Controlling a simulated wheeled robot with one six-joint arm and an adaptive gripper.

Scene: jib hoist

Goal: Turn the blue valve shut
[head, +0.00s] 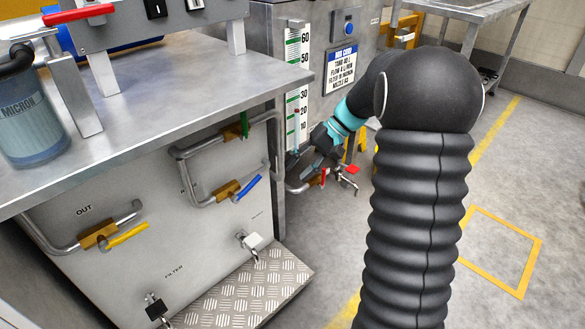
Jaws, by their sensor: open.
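The blue valve has a long blue lever (246,189) on a brass body (227,191), set in a grey pipe on the front panel under the bench. The lever slants up to the right, roughly in line with the pipe. My gripper (302,158) is small and dark in the head view, to the right of the blue valve and apart from it, near the tank's lower pipework. It is open and looks empty. Its fingertips are partly lost against the dark pipework.
A green-levered valve (244,125) sits above the blue one, and a yellow-levered valve (127,236) sits lower left. Red-handled pipework (352,169) is beside my gripper. The bench top (180,85) overhangs the panel. A tread-plate step (250,290) juts out below.

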